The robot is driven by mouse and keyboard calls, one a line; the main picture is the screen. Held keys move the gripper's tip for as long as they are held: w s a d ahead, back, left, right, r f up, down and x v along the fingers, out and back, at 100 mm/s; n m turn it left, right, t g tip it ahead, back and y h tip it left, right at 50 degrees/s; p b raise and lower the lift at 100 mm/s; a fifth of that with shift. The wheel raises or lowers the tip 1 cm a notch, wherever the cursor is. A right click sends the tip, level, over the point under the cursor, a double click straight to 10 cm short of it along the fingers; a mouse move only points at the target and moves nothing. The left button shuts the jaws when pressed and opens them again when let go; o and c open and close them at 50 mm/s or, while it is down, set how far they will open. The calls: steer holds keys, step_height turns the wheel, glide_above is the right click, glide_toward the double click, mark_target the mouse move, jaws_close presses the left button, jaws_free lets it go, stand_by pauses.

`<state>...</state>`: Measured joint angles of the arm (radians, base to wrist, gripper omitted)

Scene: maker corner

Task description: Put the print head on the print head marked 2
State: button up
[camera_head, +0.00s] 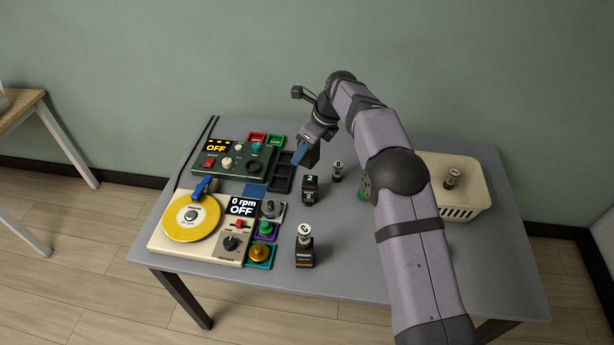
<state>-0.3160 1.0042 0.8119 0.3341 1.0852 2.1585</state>
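A small black block (310,190) with white "2" labels on its top and front stands near the middle of the table; it seems to be the print head marked 2. A black-based piece with a pale round top (304,247) stands nearer the front, its top mark too small to read surely. My gripper (300,154), with blue fingers, points down behind and slightly left of the "2" block, near the dark tray. Its finger gap and any held thing cannot be made out.
A green control panel (218,172) and a cream turntable unit (158,228) with a yellow disc fill the left. Coloured trays with knobs (262,253) stand beside them. My arm hides part of the table's right half.

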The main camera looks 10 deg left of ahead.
mark_target(316, 155)
steer(key=shift+f+p, duration=1.1)
steer(key=shift+f, duration=3.25)
steer(key=shift+f, duration=0.15)
steer(key=o, duration=1.2)
steer(key=b+v, duration=0.2)
steer(key=v, duration=1)
steer(key=shift+b, duration=0.35)
